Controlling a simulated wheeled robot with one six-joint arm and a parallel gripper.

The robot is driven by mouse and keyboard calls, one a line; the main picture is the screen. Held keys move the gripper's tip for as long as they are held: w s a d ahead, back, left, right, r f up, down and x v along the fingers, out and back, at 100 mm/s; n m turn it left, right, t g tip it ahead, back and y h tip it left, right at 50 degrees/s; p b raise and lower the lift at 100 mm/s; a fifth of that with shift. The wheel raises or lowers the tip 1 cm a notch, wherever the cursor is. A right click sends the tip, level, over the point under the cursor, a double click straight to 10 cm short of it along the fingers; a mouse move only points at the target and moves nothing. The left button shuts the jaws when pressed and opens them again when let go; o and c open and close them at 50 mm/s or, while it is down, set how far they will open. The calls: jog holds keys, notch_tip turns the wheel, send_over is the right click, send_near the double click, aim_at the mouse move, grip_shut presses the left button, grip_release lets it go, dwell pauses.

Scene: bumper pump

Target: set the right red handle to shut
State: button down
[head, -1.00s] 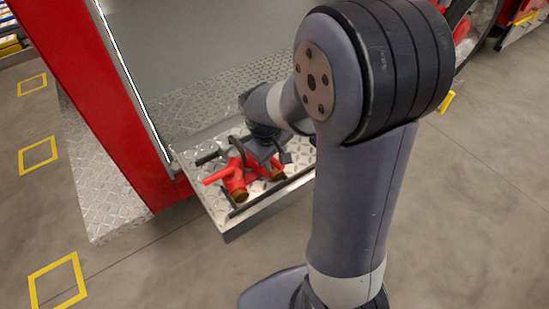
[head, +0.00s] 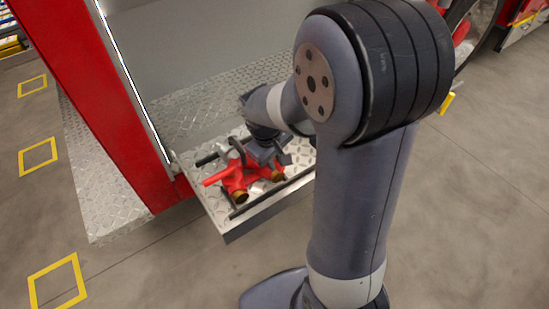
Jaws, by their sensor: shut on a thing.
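A red pump fitting (head: 235,180) with two brass-coloured outlets sits on the diamond-plate shelf (head: 225,222) of the vehicle's bumper. Its left red handle (head: 213,180) sticks out to the left. My gripper (head: 269,158) is low over the right side of the fitting, shut on the right red handle. The jaws and my wrist hide most of that handle, so its exact angle cannot be told. The right brass outlet (head: 277,176) shows just below the jaws.
A black bar (head: 207,160) and a black curved part (head: 236,146) stand close to my gripper's left. A dark rail (head: 270,193) runs along the shelf's front. A red vehicle panel (head: 100,110) rises at left. The floor in front is clear.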

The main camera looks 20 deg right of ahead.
jog(key=shift+d+n, duration=0.1)
jog(key=shift+n, duration=0.2)
jog(key=n+p, duration=0.1)
jog(key=d+n, duration=0.1)
jog(key=w+n+p, duration=0.1)
jog(key=shift+d+r+n+t+y+p, duration=0.15)
jog(key=shift+d+n+t+y+p, duration=0.15)
jog(key=shift+n, duration=0.1)
jog(key=shift+w+d+f+n+y+p, duration=0.1)
jog(key=shift+w+d+n+y, duration=0.2)
jog(key=shift+w+n, duration=1.1)
jog(key=shift+w+d+f+n+y+p, duration=0.2)
jog(key=shift+n+y, duration=0.25)
jog(key=shift+n, duration=2.1)
jog(key=shift+w+d+r+n+y, duration=0.15)
jog(key=shift+w+n+y, duration=0.2)
jog(key=shift+w+n, duration=1.1)
jog(key=shift+s+n, duration=0.5)
jog(key=shift+n, duration=0.1)
jog(key=c, duration=1.3)
grip_release()
jog(key=shift+c, duration=0.2)
